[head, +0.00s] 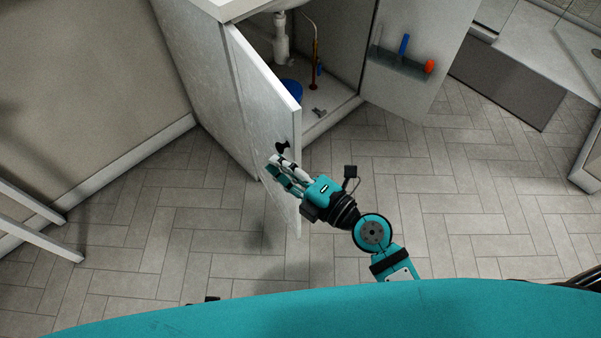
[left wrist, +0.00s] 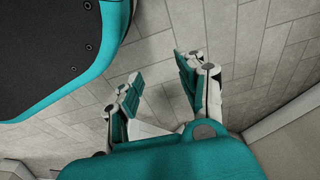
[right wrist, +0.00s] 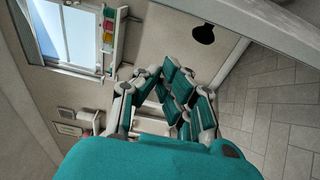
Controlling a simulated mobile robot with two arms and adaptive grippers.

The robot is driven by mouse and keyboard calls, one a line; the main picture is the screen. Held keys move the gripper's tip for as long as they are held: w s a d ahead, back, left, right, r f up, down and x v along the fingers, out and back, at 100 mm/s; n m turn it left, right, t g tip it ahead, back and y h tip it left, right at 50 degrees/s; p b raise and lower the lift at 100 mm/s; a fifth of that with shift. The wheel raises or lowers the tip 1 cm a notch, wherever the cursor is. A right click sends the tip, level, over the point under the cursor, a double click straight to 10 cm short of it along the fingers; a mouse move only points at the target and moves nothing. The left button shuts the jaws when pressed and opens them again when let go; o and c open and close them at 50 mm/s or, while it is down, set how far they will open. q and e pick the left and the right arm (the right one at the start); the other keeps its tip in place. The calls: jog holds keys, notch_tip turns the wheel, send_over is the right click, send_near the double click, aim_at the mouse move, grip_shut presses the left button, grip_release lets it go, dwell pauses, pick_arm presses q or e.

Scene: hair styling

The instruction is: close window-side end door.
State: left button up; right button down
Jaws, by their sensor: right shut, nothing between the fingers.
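The cabinet's left end door (head: 262,85), a pale panel, stands swung open toward me in the head view. Its black knob (head: 282,147) is on the face turned to me; a dark round knob (right wrist: 204,33) also shows in the right wrist view. My right gripper (head: 276,172) is shut and empty, just below the knob in the picture, close against the door face. I cannot tell whether it touches. My left gripper (left wrist: 160,72) is open and empty above the tiled floor in the left wrist view; it is out of the head view.
The open cabinet interior (head: 335,60) shows white pipework and a blue item (head: 292,90). Another open door (head: 415,85) at the right carries a small rack. White slatted furniture (head: 40,210) stands at the left. Tiled floor (head: 480,215) is clear at right. A window (right wrist: 65,35) shows in the right wrist view.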

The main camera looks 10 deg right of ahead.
aim_at(291, 152)
pick_arm(q)
jog(key=shift+w+d+r+b, duration=0.1)
jog(key=shift+w+r+b, duration=0.25)
jog(key=shift+w+r, duration=0.45)
jog(key=shift+w+d+r+b, duration=0.1)
jog(key=shift+w+r+b, duration=0.35)
jog(key=shift+r, duration=0.5)
pick_arm(e)
jog(key=shift+w+d, duration=0.55)
jog(key=shift+w, duration=0.25)
jog(key=shift+w+d, duration=0.5)
jog(key=shift+w, duration=0.3)
jog(key=shift+d, duration=0.1)
